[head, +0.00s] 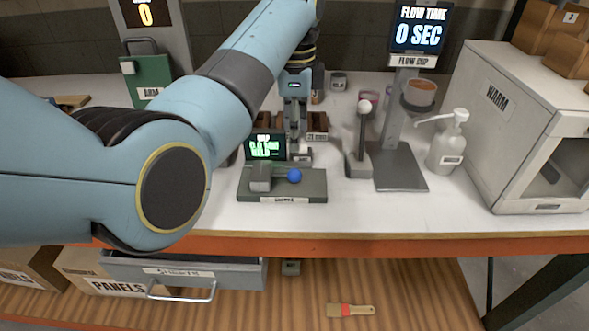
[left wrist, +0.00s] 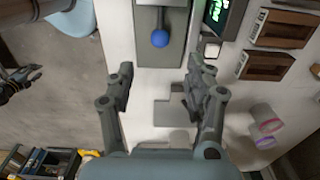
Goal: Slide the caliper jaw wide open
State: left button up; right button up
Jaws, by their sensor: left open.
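The caliper (head: 310,195) is a dark grey base on the white bench, with a grey block (head: 261,178), a blue ball knob (head: 294,175) and a lit green display (head: 265,147) behind. In the left wrist view its base (left wrist: 146,55) is at the top, with the knob (left wrist: 160,39) on it. My left gripper (head: 295,133) points down behind the caliper, apart from the knob. In the left wrist view its fingers (left wrist: 158,76) are spread and empty just below the knob. What seems to be my right gripper (left wrist: 15,82) shows at the left edge, its jaws unclear.
A white-topped lever stand (head: 358,160), a flow cup stand (head: 400,168), a pump bottle (head: 446,145) and a warm cabinet (head: 495,130) stand to the right. Brown racks (head: 317,124) are behind the caliper. The bench front is clear.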

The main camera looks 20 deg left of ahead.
aim_at(294, 170)
pick_arm(q)
notch_tip(294, 170, down, 10)
jog(key=shift+f, duration=0.2)
grip_shut()
dwell(0.4)
